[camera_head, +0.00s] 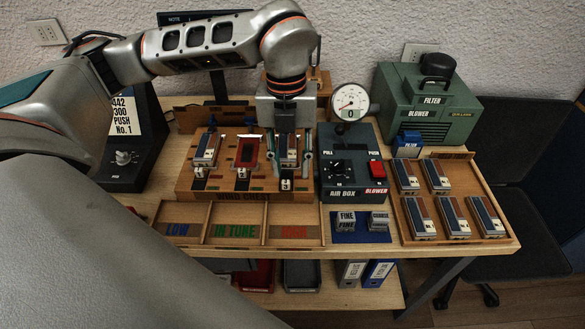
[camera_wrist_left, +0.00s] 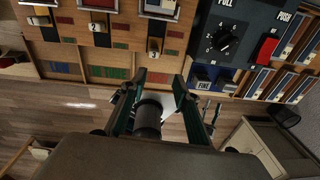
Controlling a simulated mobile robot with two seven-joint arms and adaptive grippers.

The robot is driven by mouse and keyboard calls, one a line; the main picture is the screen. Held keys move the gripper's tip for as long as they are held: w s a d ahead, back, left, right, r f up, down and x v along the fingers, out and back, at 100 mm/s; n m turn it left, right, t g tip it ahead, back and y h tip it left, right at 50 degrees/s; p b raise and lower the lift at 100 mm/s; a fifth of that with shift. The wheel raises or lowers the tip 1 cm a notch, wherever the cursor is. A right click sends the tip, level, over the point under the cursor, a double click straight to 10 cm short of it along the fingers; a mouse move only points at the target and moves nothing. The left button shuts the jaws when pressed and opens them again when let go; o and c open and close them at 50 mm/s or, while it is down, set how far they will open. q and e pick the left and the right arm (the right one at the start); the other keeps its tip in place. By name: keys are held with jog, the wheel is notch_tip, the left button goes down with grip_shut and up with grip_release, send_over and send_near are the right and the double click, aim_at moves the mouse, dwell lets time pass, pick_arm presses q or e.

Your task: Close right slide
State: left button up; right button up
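The right slide's tab (camera_head: 286,185), marked 3, sticks out toward the chest's front, further than the middle tab (camera_head: 242,173), marked 2. Contact cannot be told. My right gripper is not in view.
The air box (camera_head: 349,165) stands close right of the chest, with a gauge (camera_head: 350,101) behind it. A sorting tray (camera_head: 234,236) lies in front. A tray of several blocks (camera_head: 470,190) and a green blower (camera_head: 427,105) are at the right.

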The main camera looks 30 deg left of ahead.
aim_at(286, 181)
pick_arm(q)
jog(key=shift+w+a+r+n+y, duration=0.2)
jog(key=shift+w+a, duration=0.1)
jog(key=shift+a, duration=0.2)
jog(key=shift+w+a+r+n+y, duration=0.1)
jog(key=shift+w+a+r+n, duration=0.15)
jog(key=shift+a, duration=0.25)
notch_tip(286, 181, down, 8)
jog(key=shift+s+r, duration=0.1)
jog(key=shift+r, duration=0.05)
